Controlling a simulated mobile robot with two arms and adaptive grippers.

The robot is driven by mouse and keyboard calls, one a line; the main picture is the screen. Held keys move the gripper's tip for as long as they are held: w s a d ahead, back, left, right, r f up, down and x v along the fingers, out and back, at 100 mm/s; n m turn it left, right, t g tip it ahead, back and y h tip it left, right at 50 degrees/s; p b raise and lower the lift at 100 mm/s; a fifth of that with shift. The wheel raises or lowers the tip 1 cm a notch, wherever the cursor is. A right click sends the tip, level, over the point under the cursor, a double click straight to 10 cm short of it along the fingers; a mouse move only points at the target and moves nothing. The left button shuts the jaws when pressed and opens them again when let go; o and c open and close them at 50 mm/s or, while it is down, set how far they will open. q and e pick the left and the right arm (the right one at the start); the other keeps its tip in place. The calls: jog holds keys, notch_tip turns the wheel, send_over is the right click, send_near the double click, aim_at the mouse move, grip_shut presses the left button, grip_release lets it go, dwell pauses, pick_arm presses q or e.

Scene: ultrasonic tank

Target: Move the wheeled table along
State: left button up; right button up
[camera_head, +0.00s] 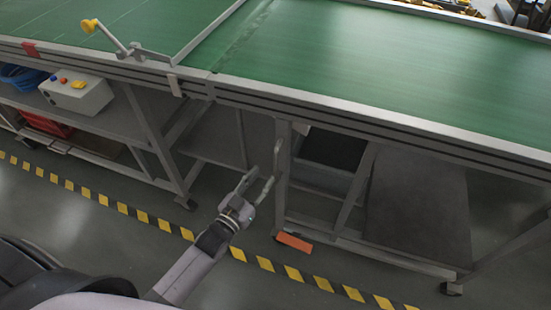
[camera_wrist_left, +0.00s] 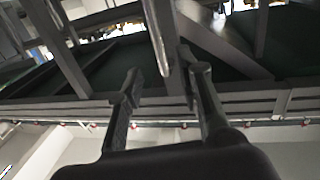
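The wheeled table (camera_head: 400,125) has a green top, a grey metal frame and casters, one (camera_head: 451,289) showing at the lower right. My right gripper is not in view.
An orange piece (camera_head: 294,242) is at the leg's foot. Yellow-black tape (camera_head: 160,225) crosses the open floor in front.

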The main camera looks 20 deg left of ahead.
aim_at(275, 162)
pick_arm(q)
jog(key=x, duration=0.9)
jog(key=shift+s, duration=0.1)
jog(key=shift+c, duration=0.5)
grip_shut()
